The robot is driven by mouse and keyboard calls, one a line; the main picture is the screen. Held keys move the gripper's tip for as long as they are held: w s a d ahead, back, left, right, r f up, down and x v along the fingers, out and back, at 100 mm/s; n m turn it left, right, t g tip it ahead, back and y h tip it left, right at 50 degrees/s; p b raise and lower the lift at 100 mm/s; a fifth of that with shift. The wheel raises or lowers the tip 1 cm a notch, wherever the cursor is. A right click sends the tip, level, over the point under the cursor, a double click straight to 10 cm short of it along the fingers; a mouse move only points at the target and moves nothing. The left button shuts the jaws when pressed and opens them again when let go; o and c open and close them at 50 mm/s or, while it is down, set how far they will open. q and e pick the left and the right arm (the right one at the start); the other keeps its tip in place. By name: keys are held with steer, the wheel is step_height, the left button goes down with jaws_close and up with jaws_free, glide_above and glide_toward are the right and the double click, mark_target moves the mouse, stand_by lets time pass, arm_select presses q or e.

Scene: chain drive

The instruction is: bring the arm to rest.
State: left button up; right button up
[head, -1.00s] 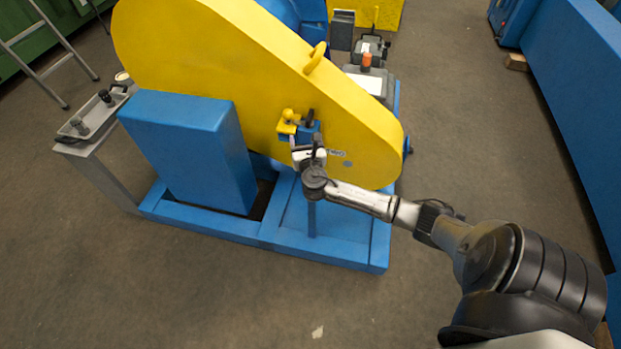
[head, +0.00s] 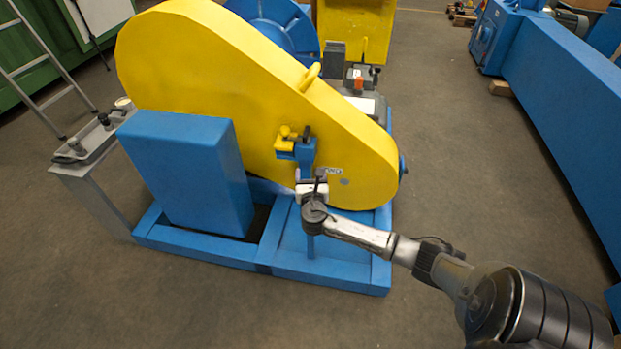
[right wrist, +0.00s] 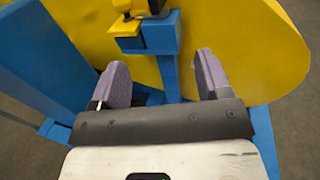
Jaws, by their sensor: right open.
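My right arm (head: 360,235) reaches in from the lower right. Its gripper (head: 314,183) is in front of the yellow guard (head: 240,90), just below a small blue bracket with a yellow part (head: 296,146). In the right wrist view the gripper (right wrist: 160,82) is open, with its two purple-grey fingers wide apart and nothing between them. The blue bracket (right wrist: 160,35) stands ahead of the fingers, apart from them. The left gripper is in neither view.
A blue box (head: 185,170) and the blue base frame (head: 330,265) lie around the gripper. A grey stand with a tray (head: 85,165) is at the left, and a long blue machine (head: 560,100) at the right. The floor in front is clear.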

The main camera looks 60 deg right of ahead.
steer(key=shift+w+d+r, duration=0.1)
steer(key=shift+d+r, duration=0.05)
steer(key=shift+d, duration=0.1)
steer(key=shift+a, duration=0.15)
